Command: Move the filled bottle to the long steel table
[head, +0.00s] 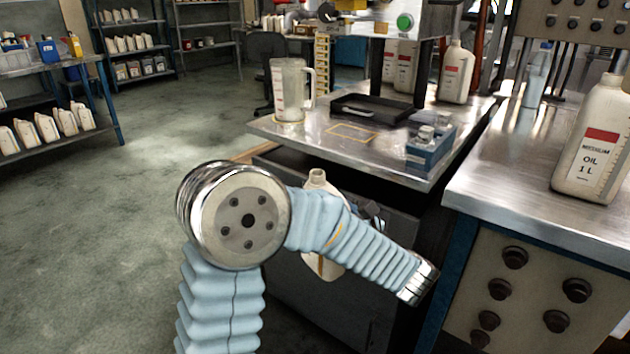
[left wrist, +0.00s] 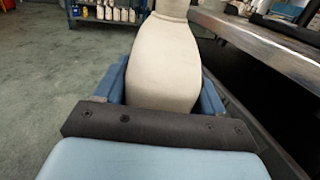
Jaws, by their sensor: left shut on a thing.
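A cream bottle (head: 316,180) is upright in the head view, in front of the filling table, partly hidden behind my left arm. In the left wrist view the bottle (left wrist: 165,62) is large, with its top cut off. My left gripper (left wrist: 163,88) is shut on it, a blue finger on each side. In the head view my own arm hides most of that gripper. Two steel tops show: a filling table (head: 300,135) behind the bottle and a steel bench (head: 500,190) at the right. I cannot tell which is the long table. My right gripper is not in view.
The filling table holds a clear jug (head: 290,90), a black tray (head: 370,109) and a blue box (head: 431,148). A labelled oil bottle (head: 597,140) stands on the right bench. Shelves of bottles (head: 45,128) stand at the left. The floor (head: 110,220) there is clear.

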